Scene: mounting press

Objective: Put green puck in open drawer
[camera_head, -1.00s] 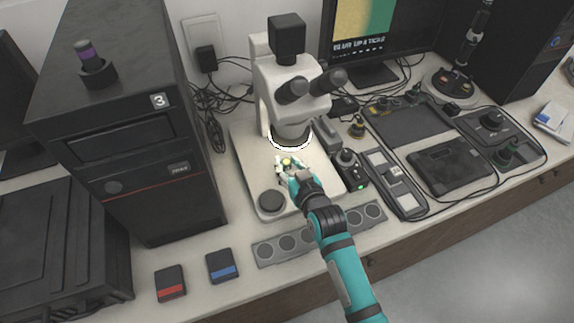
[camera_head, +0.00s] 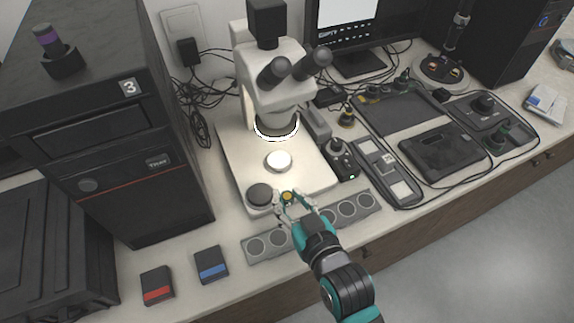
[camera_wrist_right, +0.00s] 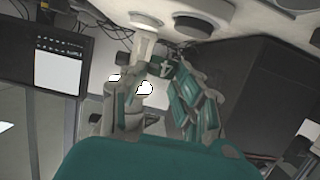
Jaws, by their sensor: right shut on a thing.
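The green puck (camera_wrist_right: 160,68) is between my right gripper's fingertips in the right wrist view. Its side looks dark green and bears a 4. In the head view it is a small piece with a yellowish top (camera_head: 287,197), partly hidden by the fingers. My right gripper (camera_head: 286,204) is shut on it, over the front edge of the microscope's base plate (camera_head: 312,166) and the grey strip of round wells. The fingers also show in the right wrist view (camera_wrist_right: 158,82). I cannot make out an open drawer. My left gripper is not in view.
The microscope (camera_head: 270,75) stands behind the gripper. A black round knob (camera_head: 260,194) is left of it. The grey strip (camera_head: 256,246) lies along the front. A dark tower marked 3 (camera_head: 105,130) stands left. Red (camera_head: 156,286) and blue (camera_head: 211,265) labelled boxes lie in front.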

